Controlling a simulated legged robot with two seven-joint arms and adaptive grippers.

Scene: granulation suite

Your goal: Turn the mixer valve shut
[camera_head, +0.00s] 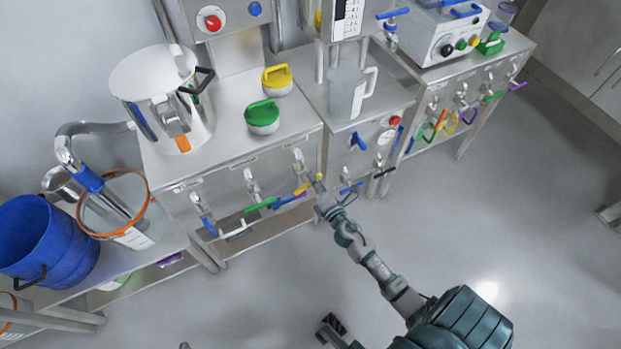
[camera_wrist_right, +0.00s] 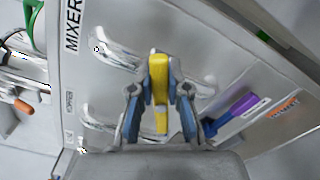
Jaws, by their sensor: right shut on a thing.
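The yellow valve handle (camera_head: 303,189) is on the front of the middle steel bench, below a steel pipe fitting. My right gripper (camera_head: 314,186) reaches it from the lower right. In the right wrist view the yellow handle (camera_wrist_right: 158,72) stands upright in the picture between the two fingers of the gripper (camera_wrist_right: 159,94), which are shut on it. A "MIXER" label (camera_wrist_right: 73,28) is on the steel panel beside the handle. The fingers hide part of the handle's sides. My left gripper does not show.
A blue bucket (camera_head: 45,240) stands far left. The floor in front is clear.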

